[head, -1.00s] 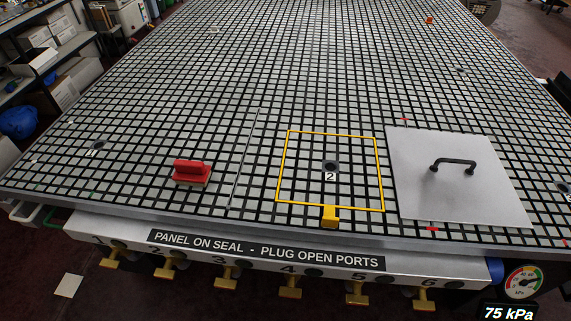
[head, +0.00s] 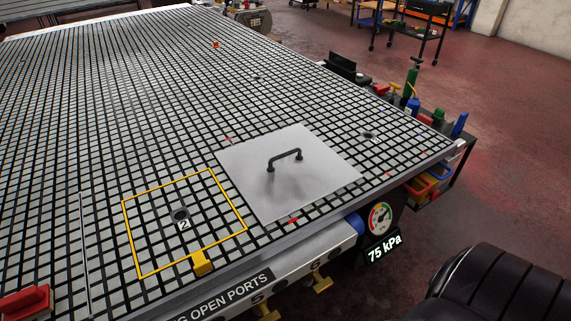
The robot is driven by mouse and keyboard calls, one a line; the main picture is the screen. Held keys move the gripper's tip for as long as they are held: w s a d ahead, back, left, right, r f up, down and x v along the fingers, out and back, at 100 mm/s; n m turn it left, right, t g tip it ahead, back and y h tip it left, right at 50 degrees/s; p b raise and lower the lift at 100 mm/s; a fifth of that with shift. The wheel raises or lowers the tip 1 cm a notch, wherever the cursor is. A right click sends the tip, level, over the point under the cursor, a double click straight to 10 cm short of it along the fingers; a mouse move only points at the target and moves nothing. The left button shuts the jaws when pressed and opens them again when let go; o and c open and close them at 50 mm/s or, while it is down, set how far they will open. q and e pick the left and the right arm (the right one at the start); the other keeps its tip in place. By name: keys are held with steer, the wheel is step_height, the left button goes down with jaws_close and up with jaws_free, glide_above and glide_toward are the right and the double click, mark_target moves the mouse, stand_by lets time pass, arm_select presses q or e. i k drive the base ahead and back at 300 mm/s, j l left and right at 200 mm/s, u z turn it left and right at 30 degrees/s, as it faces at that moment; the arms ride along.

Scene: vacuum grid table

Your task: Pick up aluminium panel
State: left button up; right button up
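The aluminium panel (head: 318,167) is a flat grey square plate lying on the grid table (head: 110,150), right of the yellow outline. A black bar handle (head: 285,158) stands up from its top. Small red marks show at its far left and near edges. Neither gripper shows in the head view, and nothing touches the panel.
A yellow outline (head: 241,207) surrounds port 2 (head: 180,214), with a yellow block (head: 202,263) on its near edge. A red-handled block (head: 24,302) sits at lower left. A gauge (head: 380,218) reading 75 kPa hangs at the front edge.

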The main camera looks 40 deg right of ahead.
mark_target(280, 173)
steer(key=l+u, duration=0.1)
steer(key=l, duration=0.35)
steer(key=k+l+u, duration=0.1)
steer(key=l, duration=0.3)
steer(key=k+l+u, duration=0.1)
steer(key=l, duration=0.3)
steer(key=k, duration=0.05)
